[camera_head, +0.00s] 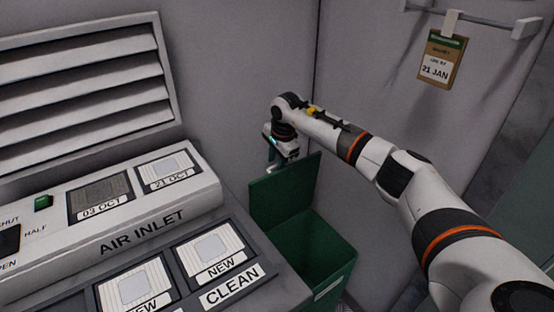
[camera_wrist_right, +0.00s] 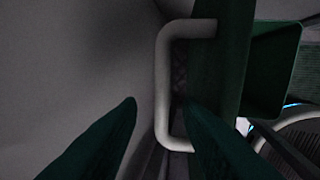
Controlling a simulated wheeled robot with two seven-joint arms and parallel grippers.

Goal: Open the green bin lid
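The green bin (camera_head: 335,270) stands on the floor in a corner beside the air inlet unit. Its green lid (camera_head: 285,190) is raised and stands roughly upright at the bin's far left side, and the bin's inside shows. The lid (camera_wrist_right: 222,60) also shows in the right wrist view with a pale bar handle (camera_wrist_right: 163,85) on it. My right gripper (camera_head: 278,164) is at the lid's top edge, behind it, partly hidden. In the wrist view its two dark green fingers (camera_wrist_right: 160,105) are apart, with the handle between them in the picture; contact cannot be told. My left gripper is out of view.
The air inlet unit (camera_head: 205,190) with framed filter panels and a green switch (camera_head: 43,202) fills the left. A louvred vent (camera_head: 80,85) is on the wall above. A dated tag (camera_head: 440,58) hangs from a rail at upper right. Walls close in behind the bin.

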